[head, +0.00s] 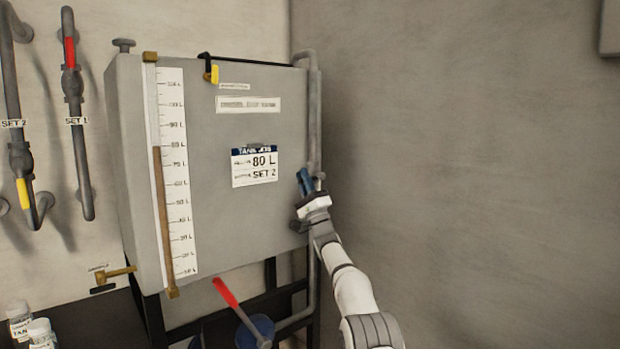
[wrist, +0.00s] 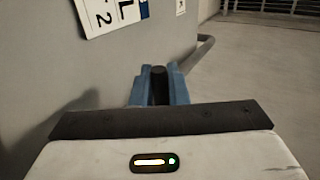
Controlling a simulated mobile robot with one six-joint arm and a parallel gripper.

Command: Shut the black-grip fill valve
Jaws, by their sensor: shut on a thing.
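My gripper (head: 306,182) is at the right edge of the grey tank (head: 215,210), beside the vertical fill pipe (head: 314,115). In the wrist view its blue fingers are shut on a black grip (wrist: 160,80), which stands between them. The valve body is mostly hidden by my gripper, so I cannot tell the handle's angle. The sight gauge (head: 176,190) on the tank front has a brown column with its top near the 80 L mark. A job card (head: 254,166) reads 80 L and SET 2.
A red lever (head: 226,292) sticks out below the tank near a blue container (head: 255,331). A brass sample tap (head: 120,272) is at lower left, above white bottles (head: 41,332). Pipes labelled SET 2 (head: 13,123) and SET 1 (head: 76,120) run on the left wall.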

